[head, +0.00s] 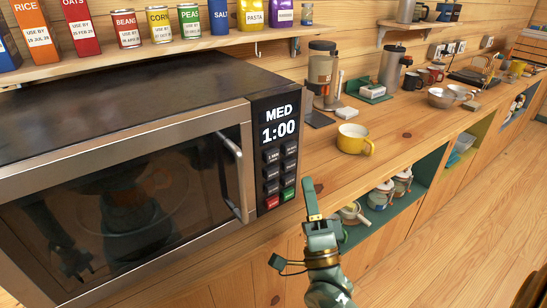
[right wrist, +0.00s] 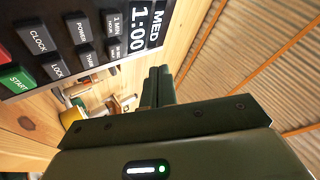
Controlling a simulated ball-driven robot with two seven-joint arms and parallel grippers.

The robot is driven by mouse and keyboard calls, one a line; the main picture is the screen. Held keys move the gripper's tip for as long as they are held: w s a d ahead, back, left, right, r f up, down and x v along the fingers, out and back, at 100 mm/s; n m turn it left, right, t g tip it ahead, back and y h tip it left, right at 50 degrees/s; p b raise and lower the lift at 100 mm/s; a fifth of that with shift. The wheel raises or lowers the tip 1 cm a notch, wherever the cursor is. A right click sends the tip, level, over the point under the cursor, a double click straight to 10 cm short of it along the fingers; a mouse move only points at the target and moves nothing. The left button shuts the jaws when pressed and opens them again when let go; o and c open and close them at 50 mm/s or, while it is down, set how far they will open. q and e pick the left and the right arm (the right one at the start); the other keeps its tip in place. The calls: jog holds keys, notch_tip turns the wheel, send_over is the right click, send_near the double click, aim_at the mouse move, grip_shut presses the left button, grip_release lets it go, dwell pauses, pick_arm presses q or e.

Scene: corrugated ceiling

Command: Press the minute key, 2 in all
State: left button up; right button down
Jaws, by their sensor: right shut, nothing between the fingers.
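The microwave (head: 120,95) stands at the left of the head view, its door closed. Its display (head: 280,125) reads MED 1:00. The minute key (head: 271,156) is the top key of the left column below the display; in the right wrist view the key (right wrist: 114,21) is at the top, marked 1 MIN. My right gripper (head: 311,187) is shut and empty, to the right of the panel and lower than the minute key. Its fingers (right wrist: 158,85) show in the right wrist view, apart from the keys. My left gripper is not in view.
A yellow mug (head: 353,139) stands on the wooden counter (head: 400,128) right of the microwave. A coffee maker (head: 322,75) stands behind it. A shelf with cans and boxes runs above. The red and green START keys are low on the panel. Open floor lies at right.

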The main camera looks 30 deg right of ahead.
aim_at(272, 156)
jog(key=w+b, duration=0.2)
jog(key=w, duration=0.6)
jog(key=shift+a, duration=0.45)
jog(key=shift+w, duration=0.15)
dwell(1.4)
jog(key=shift+w, duration=0.25)
jog(key=shift+w+a, duration=0.1)
jog(key=shift+w, duration=0.25)
dwell(0.6)
jog(key=shift+s, duration=0.1)
dwell(0.3)
jog(key=shift+s+p, duration=0.6)
jog(key=shift+s, duration=0.1)
